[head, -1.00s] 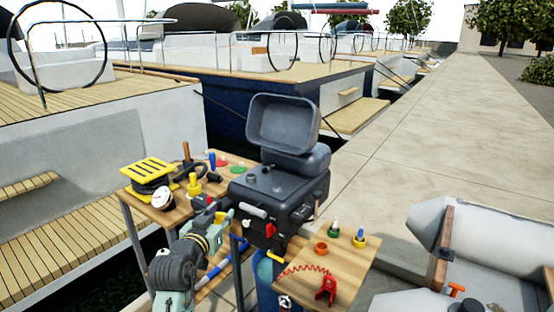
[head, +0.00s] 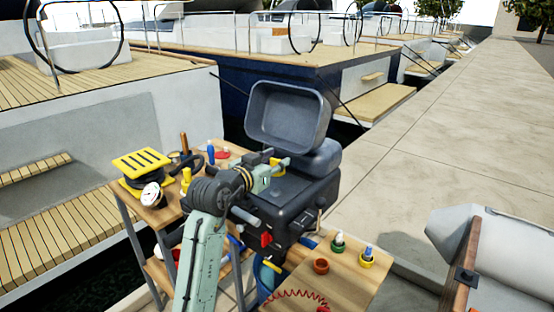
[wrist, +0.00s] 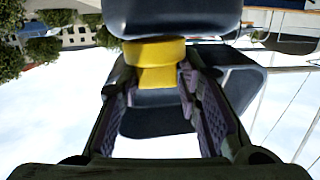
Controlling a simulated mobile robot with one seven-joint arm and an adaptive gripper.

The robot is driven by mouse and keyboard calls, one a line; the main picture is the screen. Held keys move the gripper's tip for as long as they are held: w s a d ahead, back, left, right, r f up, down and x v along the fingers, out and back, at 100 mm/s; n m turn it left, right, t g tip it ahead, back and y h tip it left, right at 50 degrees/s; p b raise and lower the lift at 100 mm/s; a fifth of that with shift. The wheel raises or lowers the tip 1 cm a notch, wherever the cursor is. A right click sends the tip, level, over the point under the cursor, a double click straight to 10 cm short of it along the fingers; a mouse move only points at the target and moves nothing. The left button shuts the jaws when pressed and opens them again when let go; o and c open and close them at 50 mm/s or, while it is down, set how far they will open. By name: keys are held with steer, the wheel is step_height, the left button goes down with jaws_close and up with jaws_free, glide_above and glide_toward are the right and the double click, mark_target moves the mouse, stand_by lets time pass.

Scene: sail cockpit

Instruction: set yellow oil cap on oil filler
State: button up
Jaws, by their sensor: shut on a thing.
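The yellow oil cap (wrist: 157,52) is between the fingers of my gripper (wrist: 156,76) in the wrist view, with a wide round part and a narrower part that the fingers grip. In the head view my gripper (head: 278,165) is over the top of the dark engine (head: 300,190), in front of its raised cover (head: 287,112). A dark rounded surface borders the cap in the wrist view; I cannot tell whether they touch. The oil filler cannot be made out; the arm and gripper cover part of the engine top.
A left wooden table holds a yellow slotted item (head: 143,163), a white gauge (head: 152,194) and another yellow piece (head: 186,177).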

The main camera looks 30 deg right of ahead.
mark_target(274, 190)
steer(key=shift+f+b, duration=1.85)
steer(key=shift+f, duration=0.85)
steer(key=shift+a, duration=0.15)
steer(key=shift+r, duration=0.2)
steer(key=shift+r+p, duration=0.6)
steer(key=shift+r, duration=0.15)
steer(key=shift+r+p, duration=0.55)
steer(key=shift+r, duration=0.1)
stand_by(0.7)
steer(key=o, duration=0.7)
steer(key=shift+c, duration=0.2)
